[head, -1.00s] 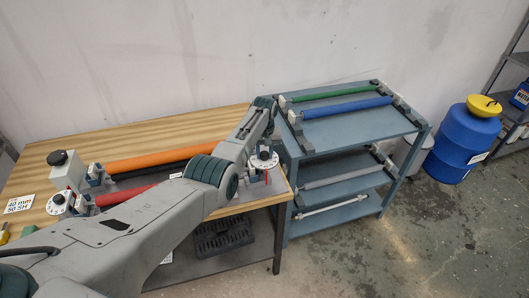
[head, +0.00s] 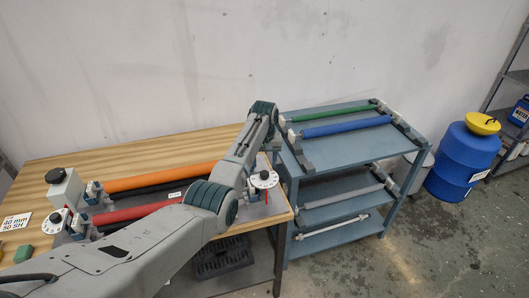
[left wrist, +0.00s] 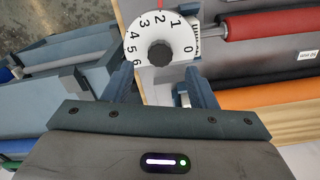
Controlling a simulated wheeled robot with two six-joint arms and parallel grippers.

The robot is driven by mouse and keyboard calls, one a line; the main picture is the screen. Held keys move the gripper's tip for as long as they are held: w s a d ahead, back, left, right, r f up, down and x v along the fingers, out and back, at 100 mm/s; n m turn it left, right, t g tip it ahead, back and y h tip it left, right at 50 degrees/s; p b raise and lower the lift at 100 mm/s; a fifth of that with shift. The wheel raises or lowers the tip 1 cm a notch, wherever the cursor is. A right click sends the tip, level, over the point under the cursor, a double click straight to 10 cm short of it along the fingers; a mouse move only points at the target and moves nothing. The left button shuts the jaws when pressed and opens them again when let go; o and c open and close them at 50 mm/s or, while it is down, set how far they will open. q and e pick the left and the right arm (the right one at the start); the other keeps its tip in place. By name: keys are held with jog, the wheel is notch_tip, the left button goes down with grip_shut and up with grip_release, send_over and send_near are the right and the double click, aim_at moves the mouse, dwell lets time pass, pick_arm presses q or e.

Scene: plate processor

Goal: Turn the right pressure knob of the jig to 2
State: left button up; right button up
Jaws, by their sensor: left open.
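The right pressure knob, a white dial (head: 264,179) with a dark centre grip, is on the right end of the jig. In the left wrist view its dial (left wrist: 160,42) shows numbers from 0 to 6, with the 2 at the top, beside a red mark (left wrist: 160,4). My left gripper (left wrist: 163,72) is open, its two fingers on either side of the lower part of the dial in that view. I cannot tell whether they touch it. In the head view the left gripper is mostly hidden by its arm. My right gripper is out of view.
The jig carries an orange roller (head: 160,177) and a red roller (head: 135,212). The left dial (head: 52,221) is at its other end. A blue-grey trolley (head: 345,150) with rollers stands close to the right of the table (head: 110,150). A blue barrel (head: 462,160) stands farther right.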

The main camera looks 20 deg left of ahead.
aim_at(265, 172)
pick_arm(q)
jog(key=shift+r+b, duration=0.8)
jog(key=shift+r, duration=1.9)
